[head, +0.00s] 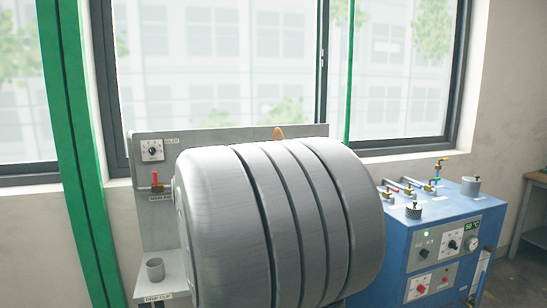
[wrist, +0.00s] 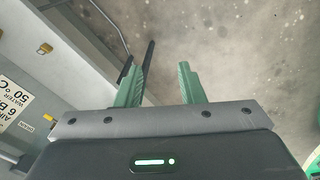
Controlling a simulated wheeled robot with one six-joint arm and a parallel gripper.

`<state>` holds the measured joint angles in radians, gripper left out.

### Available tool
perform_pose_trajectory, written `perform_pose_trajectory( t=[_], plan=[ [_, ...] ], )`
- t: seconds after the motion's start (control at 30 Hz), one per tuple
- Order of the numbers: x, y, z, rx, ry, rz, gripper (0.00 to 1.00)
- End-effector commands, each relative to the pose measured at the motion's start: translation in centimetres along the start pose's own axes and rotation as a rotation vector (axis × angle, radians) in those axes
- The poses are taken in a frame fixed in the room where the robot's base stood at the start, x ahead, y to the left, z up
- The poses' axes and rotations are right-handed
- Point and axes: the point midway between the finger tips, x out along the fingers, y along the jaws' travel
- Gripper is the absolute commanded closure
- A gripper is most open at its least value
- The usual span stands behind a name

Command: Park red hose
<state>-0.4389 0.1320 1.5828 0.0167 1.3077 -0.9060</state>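I cannot make out a red hose in either view. In the head view, a grey panel (head: 147,214) carries a red-handled valve (head: 155,182) at its left. A thin orange loop (head: 279,132) rises behind a large grey ribbed shape that hides most of the panel. The blue unit (head: 393,247) at right has several small fittings with red handles (head: 410,181) on top. My gripper (wrist: 160,76) shows only in the wrist view. Its green fingers are apart with nothing between them, above bare floor. A dark thin strip (wrist: 148,64) lies beside the left finger; I cannot tell what it is.
A grey cup (head: 155,269) sits at the panel's lower left. A green post (head: 73,140) stands at far left. In the wrist view, a grey casing with a label (wrist: 14,104) is close on the left; concrete floor (wrist: 235,55) lies clear.

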Motion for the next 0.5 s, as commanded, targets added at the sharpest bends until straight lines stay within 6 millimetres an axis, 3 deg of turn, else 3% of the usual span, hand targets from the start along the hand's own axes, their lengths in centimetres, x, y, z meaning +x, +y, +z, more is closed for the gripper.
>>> perform_pose_trajectory(
  t=[0.03,0.2,0.3,0.5],
  plan=[
    [-3.6,0.4,-2.0,-0.089,-0.007,-0.013,0.65],
    [-9.8,0.5,-7.2,-0.378,-0.033,-0.058,0.65],
    [-12.4,0.4,-9.4,-0.510,-0.043,-0.080,0.65],
    [-14.9,0.0,-11.8,-0.657,-0.054,-0.107,0.65]
  ],
)
